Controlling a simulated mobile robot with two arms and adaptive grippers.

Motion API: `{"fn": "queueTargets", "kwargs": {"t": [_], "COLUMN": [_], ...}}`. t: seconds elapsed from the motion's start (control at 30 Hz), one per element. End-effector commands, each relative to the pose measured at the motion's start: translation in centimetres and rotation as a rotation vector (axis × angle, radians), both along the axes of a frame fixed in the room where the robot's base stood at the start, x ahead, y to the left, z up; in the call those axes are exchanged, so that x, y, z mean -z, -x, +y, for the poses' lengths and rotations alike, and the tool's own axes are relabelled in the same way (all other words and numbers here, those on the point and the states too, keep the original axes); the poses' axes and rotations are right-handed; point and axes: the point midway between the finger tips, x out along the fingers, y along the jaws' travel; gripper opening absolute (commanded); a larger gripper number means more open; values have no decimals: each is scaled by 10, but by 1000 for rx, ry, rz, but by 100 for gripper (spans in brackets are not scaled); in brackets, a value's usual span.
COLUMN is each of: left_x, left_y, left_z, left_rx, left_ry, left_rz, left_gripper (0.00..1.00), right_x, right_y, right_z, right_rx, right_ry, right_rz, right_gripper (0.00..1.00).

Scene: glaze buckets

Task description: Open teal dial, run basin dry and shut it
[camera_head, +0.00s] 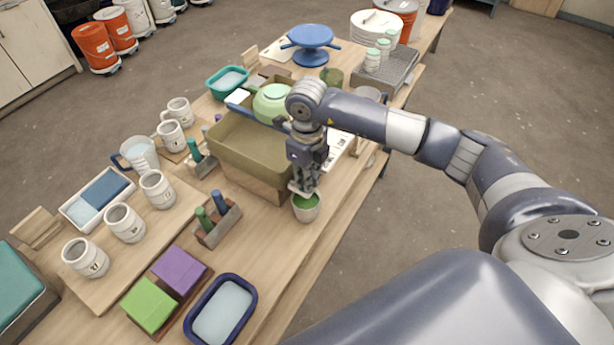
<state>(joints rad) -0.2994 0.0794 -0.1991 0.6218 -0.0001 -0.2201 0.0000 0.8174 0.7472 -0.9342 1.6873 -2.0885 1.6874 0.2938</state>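A large olive-brown rectangular basin (235,147) stands on the wooden table in the middle of the view; its inside looks empty from here, though I cannot tell for sure. My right gripper (304,188) points down just off the basin's right front corner, above a small pale cup (306,212) with green inside. Its fingertips are small and close to the cup's rim; I cannot tell whether they touch it or how wide they are. I cannot make out a teal dial; my gripper hides part of the basin's right side. My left gripper is not in view.
Several white mugs (125,223) stand on a board at left. A light green bowl (271,103) sits behind the basin, near a teal tub (228,82). A bottle holder (218,224) and a navy tub (222,311) are in front. Bare tabletop shows beside the holder.

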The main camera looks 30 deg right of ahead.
Motion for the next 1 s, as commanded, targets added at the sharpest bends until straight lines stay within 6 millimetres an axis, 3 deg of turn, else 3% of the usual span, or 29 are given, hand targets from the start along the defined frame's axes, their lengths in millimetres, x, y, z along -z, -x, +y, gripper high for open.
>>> {"fn": "queueTargets", "kwargs": {"t": [0.17, 0.43, 0.8, 0.83, 1.0], "left_x": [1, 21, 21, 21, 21], "left_y": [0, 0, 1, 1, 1], "left_z": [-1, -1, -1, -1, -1], "left_rx": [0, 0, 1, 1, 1], "left_ry": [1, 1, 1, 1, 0], "left_rz": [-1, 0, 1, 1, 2], "left_gripper": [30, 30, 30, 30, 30], "right_x": [0, 2, -1, -1, -1], "right_y": [0, -1, 0, 0, 0], "right_z": [-1, -1, 0, 0, 0], "right_rx": [3, 117, 145, 145, 144], "right_ry": [0, 2, 2, 2, 1], "right_rz": [-1, -1, -1, -1, 1], "right_gripper": [0, 0, 0, 17, 18]}}
